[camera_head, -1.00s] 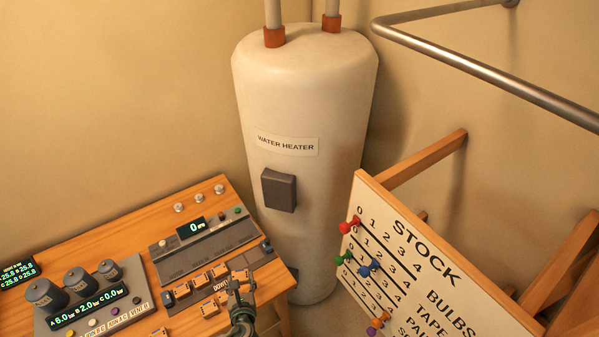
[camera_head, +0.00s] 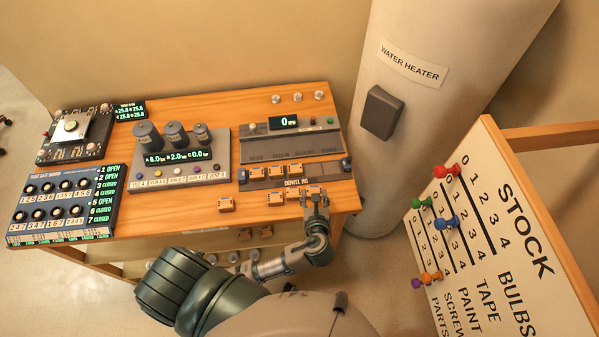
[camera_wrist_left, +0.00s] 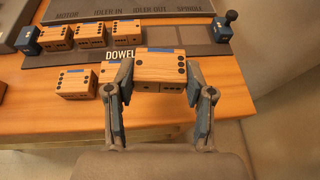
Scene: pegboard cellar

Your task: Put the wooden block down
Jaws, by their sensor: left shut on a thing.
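My left gripper (camera_head: 316,202) is at the front right of the wooden workbench (camera_head: 338,199). In the left wrist view its two fingers (camera_wrist_left: 159,98) are shut on a wooden block (camera_wrist_left: 160,66) with dark dots and blue marks. The block overlaps the front edge of the dark strip marked DOWEL (camera_wrist_left: 185,50); I cannot tell if it touches the bench. Several similar blocks (camera_wrist_left: 90,36) stand in a row on the strip. A loose block (camera_wrist_left: 77,82) lies in front of it, and another (camera_wrist_left: 108,73) is partly hidden by the left finger. My right gripper is out of view.
Blue end pieces (camera_wrist_left: 223,25) sit at the strip's ends. A grey display unit (camera_head: 285,140) stands behind it, and a panel with dark cylinders (camera_head: 180,165) is to the left. The stock board (camera_head: 500,250) and water heater (camera_head: 420,100) stand to the right.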

